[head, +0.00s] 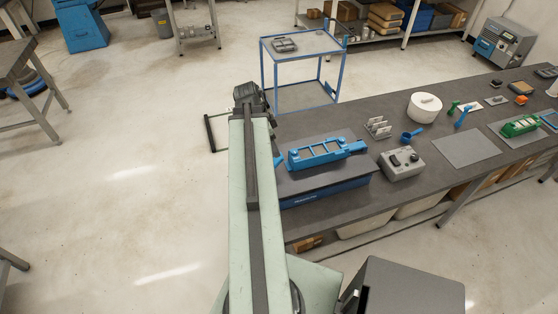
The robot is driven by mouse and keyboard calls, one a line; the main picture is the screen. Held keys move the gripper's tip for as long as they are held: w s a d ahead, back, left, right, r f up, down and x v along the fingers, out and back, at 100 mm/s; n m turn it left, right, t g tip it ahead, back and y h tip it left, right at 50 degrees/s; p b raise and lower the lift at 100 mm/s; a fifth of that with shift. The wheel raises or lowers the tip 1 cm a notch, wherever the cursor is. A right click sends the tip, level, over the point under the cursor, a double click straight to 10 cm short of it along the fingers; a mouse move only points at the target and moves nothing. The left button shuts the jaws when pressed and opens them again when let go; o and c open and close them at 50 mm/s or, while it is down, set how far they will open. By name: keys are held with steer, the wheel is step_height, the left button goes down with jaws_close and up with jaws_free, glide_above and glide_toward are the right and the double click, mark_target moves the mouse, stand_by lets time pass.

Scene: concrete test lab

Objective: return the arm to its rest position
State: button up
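My pale green arm (250,210) reaches forward from the bottom of the head view, along the left end of the workbench. Its dark far end (250,95) shows over the floor, just beyond the bench's left end. My gripper's fingers cannot be made out, so I cannot tell whether they are open or shut or hold anything.
The grey workbench (400,200) runs to the right. Close to my arm are a blue fixture (325,153) on a dark block and a grey control box (401,164). A blue-framed cart (303,62) stands beyond. The floor (130,190) at left is largely clear.

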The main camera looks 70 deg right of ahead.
stand_by(0.4)
steer(key=w+a+f+n+t+b, duration=0.1)
steer(key=w+a+f+n+b, duration=0.3)
steer(key=w+a, duration=0.8)
steer(key=w+a+f+n+t+b, duration=0.1)
steer(key=w+a+f+n+b, duration=0.25)
steer(key=w+a, duration=0.8)
steer(key=w+a+f+n+b, duration=0.2)
steer(key=a+n, duration=0.3)
steer(key=a, duration=0.4)
steer(key=w+a+f+n+y+b, duration=0.1)
steer(key=w+a+n, duration=0.3)
steer(key=a, duration=0.6)
steer(key=w+a+f+n+y+b, duration=0.1)
steer(key=w+a+f+n+b, duration=0.1)
steer(key=a+n, duration=0.6)
steer(key=shift+w+a+f+t+b, duration=0.3)
steer(key=shift+w+a+f, duration=0.45)
steer(key=shift+w+a, duration=0.2)
steer(key=shift+o, duration=0.2)
steer(key=n, duration=0.3)
steer(key=shift+s+a+n, duration=0.15)
steer(key=shift+n, duration=0.2)
steer(key=shift+c, duration=0.4)
